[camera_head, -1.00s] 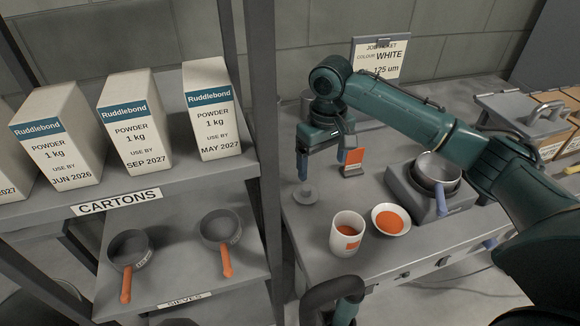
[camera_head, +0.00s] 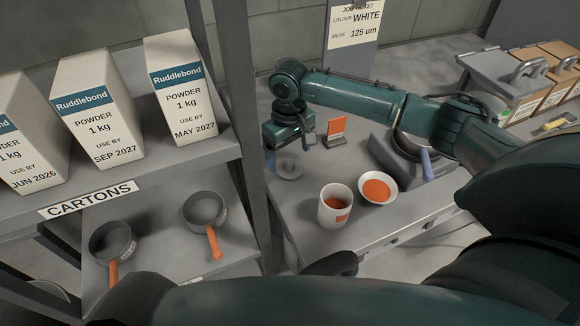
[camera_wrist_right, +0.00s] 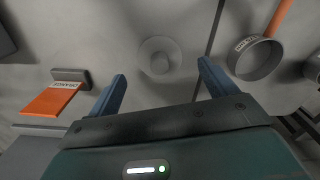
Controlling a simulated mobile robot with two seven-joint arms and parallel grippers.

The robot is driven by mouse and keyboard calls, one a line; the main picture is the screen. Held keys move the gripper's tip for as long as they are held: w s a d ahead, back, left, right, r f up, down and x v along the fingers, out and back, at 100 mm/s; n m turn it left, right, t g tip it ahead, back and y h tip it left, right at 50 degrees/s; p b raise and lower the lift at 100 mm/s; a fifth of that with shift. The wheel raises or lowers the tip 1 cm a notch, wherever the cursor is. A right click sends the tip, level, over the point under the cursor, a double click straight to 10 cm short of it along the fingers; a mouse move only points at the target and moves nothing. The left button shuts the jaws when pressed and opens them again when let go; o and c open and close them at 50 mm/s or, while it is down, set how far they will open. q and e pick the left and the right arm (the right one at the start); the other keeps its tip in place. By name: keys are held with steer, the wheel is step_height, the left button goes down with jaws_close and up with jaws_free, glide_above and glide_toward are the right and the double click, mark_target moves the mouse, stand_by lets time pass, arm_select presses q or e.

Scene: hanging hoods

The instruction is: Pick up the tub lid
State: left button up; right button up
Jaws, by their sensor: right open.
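The tub lid (camera_head: 289,170) is a small round grey disc with a raised knob. It lies flat near the left end of the grey bench; it also shows in the right wrist view (camera_wrist_right: 160,57). My right gripper (camera_head: 290,152) is open and empty above the lid. In the wrist view its two blue fingers (camera_wrist_right: 161,74) are spread wide, with the lid beyond and between their tips. The white tub (camera_head: 334,208) stands open with orange powder inside, to the lid's right and nearer. My left gripper is not in view.
An orange card in a stand (camera_head: 336,130) is just right of the gripper. A white bowl of orange powder (camera_head: 377,188) is beside the tub. A shelf post (camera_head: 250,130) stands close left of the lid. Pans (camera_head: 204,210) and cartons (camera_head: 181,90) are on the shelves.

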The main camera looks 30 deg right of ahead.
mark_target(289, 161)
step_height(289, 161, down, 4)
steer(key=shift+r, duration=0.25)
